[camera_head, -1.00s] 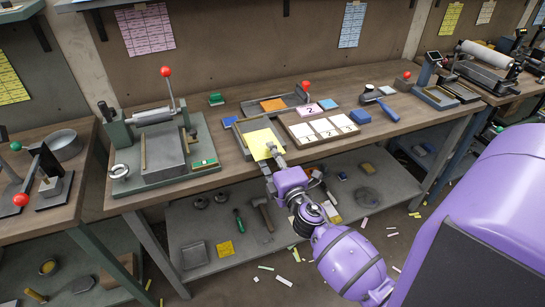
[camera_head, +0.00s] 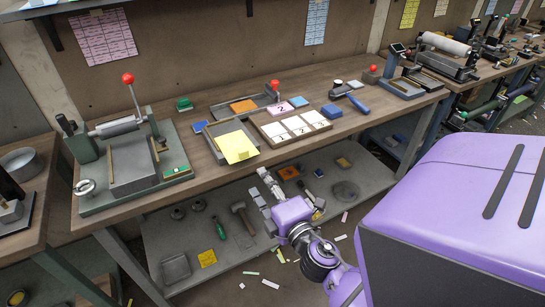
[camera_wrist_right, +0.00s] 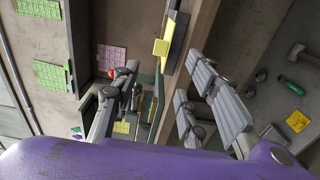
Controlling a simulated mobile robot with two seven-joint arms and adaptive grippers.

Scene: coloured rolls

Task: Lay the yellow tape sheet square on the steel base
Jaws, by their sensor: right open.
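The yellow tape sheet (camera_head: 232,141) lies on a shallow grey metal tray (camera_head: 215,131) near the bench's front edge. It looks slightly turned against the tray, and a small yellow flap shows at its front. In the right wrist view the yellow sheet (camera_wrist_right: 176,36) is seen nearly edge-on. I cannot tell for sure which grey piece is the steel base. My right gripper (camera_head: 266,180) is open and empty, in front of the bench edge and apart from the sheet. Its two spread fingers (camera_wrist_right: 163,75) also show in the right wrist view. My left gripper is out of view.
A roller press (camera_head: 125,165) stands left of the tray. A wooden rack with white cards (camera_head: 270,139) sits close on the right. A lower shelf (camera_head: 300,208) holds tools.

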